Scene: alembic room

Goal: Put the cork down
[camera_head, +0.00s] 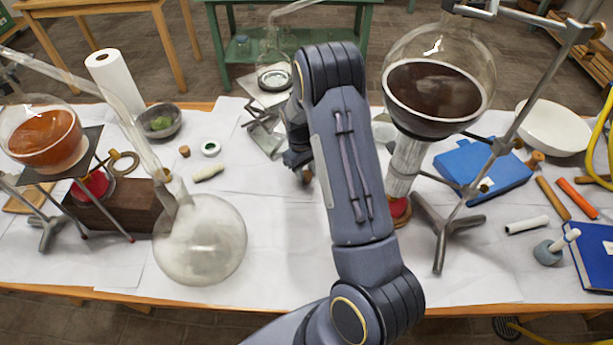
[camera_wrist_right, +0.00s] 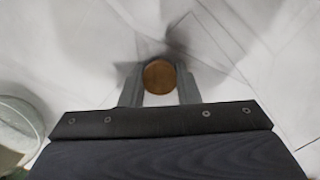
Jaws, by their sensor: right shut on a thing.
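The cork (camera_wrist_right: 159,76) is a small round brown piece, seen end-on between the two fingers of my right gripper (camera_wrist_right: 159,88) in the right wrist view. The gripper is shut on it, one finger on each side. In the head view the right gripper (camera_head: 298,160) is partly hidden behind my forearm, over the paper-covered middle of the table (camera_head: 265,225). A bit of the brown cork (camera_head: 307,177) shows below it. White paper lies under the cork, with shadows beside it; I cannot tell whether it touches. My left gripper is not in view.
A round clear flask (camera_head: 200,245) stands front left. A stand with a dark-filled flask (camera_head: 437,95) is on the right, its tripod foot (camera_head: 445,225) near my arm. A metal stand (camera_head: 265,130) is behind the gripper. The paper left of the gripper is clear.

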